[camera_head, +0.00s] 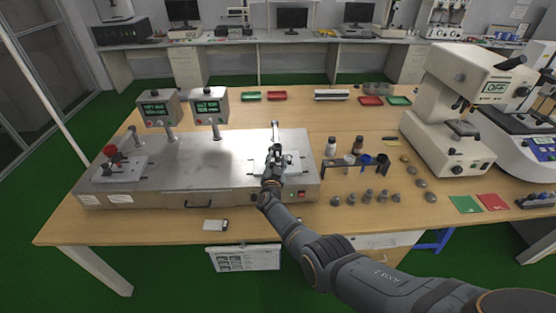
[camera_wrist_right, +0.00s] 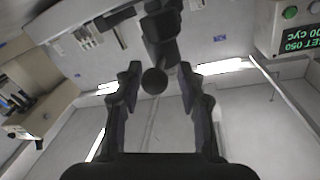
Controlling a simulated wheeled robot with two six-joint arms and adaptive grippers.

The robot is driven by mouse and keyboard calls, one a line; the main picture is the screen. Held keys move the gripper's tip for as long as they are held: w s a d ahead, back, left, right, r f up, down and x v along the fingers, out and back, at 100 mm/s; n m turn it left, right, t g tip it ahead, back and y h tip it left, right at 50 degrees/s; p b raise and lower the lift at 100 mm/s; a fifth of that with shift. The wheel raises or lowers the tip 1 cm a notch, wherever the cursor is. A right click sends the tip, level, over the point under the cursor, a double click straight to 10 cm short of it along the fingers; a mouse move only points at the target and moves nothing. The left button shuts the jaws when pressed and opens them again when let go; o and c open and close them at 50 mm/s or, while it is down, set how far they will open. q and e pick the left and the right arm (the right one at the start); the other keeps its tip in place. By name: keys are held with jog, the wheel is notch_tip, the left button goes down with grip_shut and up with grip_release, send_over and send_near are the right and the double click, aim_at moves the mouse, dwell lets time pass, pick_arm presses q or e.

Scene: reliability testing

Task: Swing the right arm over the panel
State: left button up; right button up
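The panel is a broad metal test box (camera_head: 190,180) on the wooden table. My right arm reaches in from the lower right, and my right gripper (camera_head: 274,156) is over the panel's right end, at a small fixture with an upright post (camera_head: 275,132). In the right wrist view the gripper (camera_wrist_right: 158,72) is open, with its two fingers apart. A dark part with a round knob (camera_wrist_right: 154,81) shows between the fingers; I cannot tell whether they touch it. A red-knobbed fixture (camera_head: 111,154) stands at the panel's left end. My left gripper is not in view.
Two display boxes (camera_head: 158,108) (camera_head: 208,106) stand on posts behind the panel; a display also shows in the right wrist view (camera_wrist_right: 298,38). Right of the panel are a bottle rack (camera_head: 355,163), several small metal pieces (camera_head: 368,196) and a white machine (camera_head: 440,130). The table's front left is mostly clear.

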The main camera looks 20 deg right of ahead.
jog(key=shift+d, duration=0.1)
jog(key=shift+r, duration=0.15)
notch_tip(320, 180, up, 10)
jog(key=shift+f, duration=0.15)
dwell(0.4)
